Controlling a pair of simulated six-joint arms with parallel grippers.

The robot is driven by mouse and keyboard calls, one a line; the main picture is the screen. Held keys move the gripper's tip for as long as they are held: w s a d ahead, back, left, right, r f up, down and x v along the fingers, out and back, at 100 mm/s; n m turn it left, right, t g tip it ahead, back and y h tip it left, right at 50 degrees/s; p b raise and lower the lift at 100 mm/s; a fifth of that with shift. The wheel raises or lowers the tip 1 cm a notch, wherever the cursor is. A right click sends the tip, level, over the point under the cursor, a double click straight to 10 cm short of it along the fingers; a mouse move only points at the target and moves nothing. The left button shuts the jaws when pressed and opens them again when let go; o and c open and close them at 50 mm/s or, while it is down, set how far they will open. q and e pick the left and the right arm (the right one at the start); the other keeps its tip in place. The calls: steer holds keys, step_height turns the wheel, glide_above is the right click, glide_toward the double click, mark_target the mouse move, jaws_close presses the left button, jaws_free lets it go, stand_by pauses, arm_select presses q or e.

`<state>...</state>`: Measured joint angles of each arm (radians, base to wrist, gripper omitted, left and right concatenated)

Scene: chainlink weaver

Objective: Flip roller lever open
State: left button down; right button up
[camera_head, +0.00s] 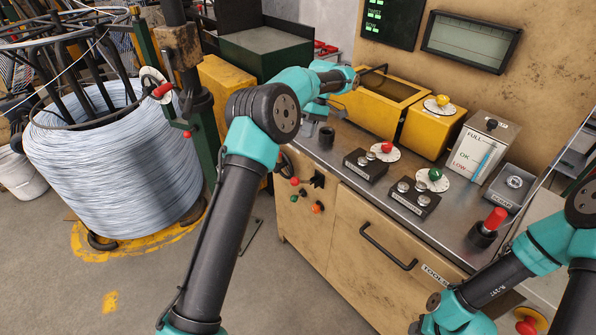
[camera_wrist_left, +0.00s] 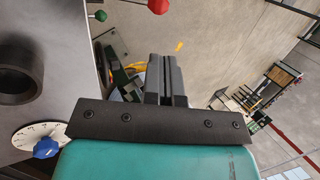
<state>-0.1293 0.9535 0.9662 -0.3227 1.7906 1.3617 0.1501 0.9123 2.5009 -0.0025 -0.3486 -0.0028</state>
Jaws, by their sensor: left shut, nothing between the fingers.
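A lever with a red grip (camera_head: 162,90) sits on a white round plate on the green post beside the wire coil in the head view; I cannot tell for sure that it is the roller lever. A small red ball (camera_head: 187,134) sticks out lower on that post. My left gripper (camera_wrist_left: 167,78) is shut and empty in the left wrist view. Its fingers are hard to make out in the head view, where the wrist is over the cabinet's far left end. A red ball on a rod (camera_wrist_left: 158,6) and a green ball (camera_wrist_left: 100,16) show beyond the fingers. My right gripper is out of view.
A wire coil (camera_head: 110,160) stands at left. The cabinet top bears a dark cup (camera_head: 326,137), yellow housings (camera_head: 432,130), several knobs and a red button (camera_head: 495,219). A dial with a blue knob (camera_wrist_left: 46,148) shows in the wrist view. Floor between coil and cabinet is mostly clear.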

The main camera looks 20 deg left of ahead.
mark_target(296, 178)
arm_select(q)
steer(key=x, duration=1.3)
steer(key=shift+s+f, duration=0.15)
steer(key=shift+f, duration=0.2)
